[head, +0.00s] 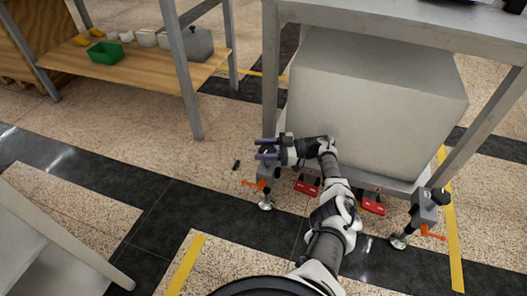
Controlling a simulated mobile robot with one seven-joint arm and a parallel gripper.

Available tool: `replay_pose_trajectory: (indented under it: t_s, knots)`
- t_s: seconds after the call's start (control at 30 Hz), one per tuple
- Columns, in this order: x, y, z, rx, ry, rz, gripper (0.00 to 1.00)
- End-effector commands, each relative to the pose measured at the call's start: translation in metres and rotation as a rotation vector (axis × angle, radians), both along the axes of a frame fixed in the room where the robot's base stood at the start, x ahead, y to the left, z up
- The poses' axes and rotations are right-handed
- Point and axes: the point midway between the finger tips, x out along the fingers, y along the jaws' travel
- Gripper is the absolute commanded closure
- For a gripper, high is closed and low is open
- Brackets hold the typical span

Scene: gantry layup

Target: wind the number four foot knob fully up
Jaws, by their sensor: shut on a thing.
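My gripper (266,148) reaches to the left front corner of a grey machine stand. At the right front corner is another foot (398,241) with a black knob (440,196) and an orange lever (432,232). I cannot read any number on either corner.
A large grey block (375,105) sits under a metal table (420,22), whose leg (270,75) stands close behind my gripper. Red pieces (372,204) lie low along the stand's front. A wooden shelf (140,70) holds a green bin (106,53).

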Motion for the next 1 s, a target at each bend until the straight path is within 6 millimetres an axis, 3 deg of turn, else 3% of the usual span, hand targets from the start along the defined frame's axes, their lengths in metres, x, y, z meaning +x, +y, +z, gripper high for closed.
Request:
replay_pose_trajectory:
  t_s: [0.27,0.3,0.43,0.77,1.0]
  knots:
    - [0.0,0.001,0.0,0.001,0.001,0.001,0.74]
    - [0.0,0.001,0.0,0.001,0.001,0.001,0.47]
    - [0.0,0.0,0.0,0.001,0.0,0.0,0.3]
    - [0.0,-0.003,0.0,0.0,0.0,-0.001,0.29]
    - [0.003,-0.038,-0.004,-0.001,-0.001,-0.004,0.29]
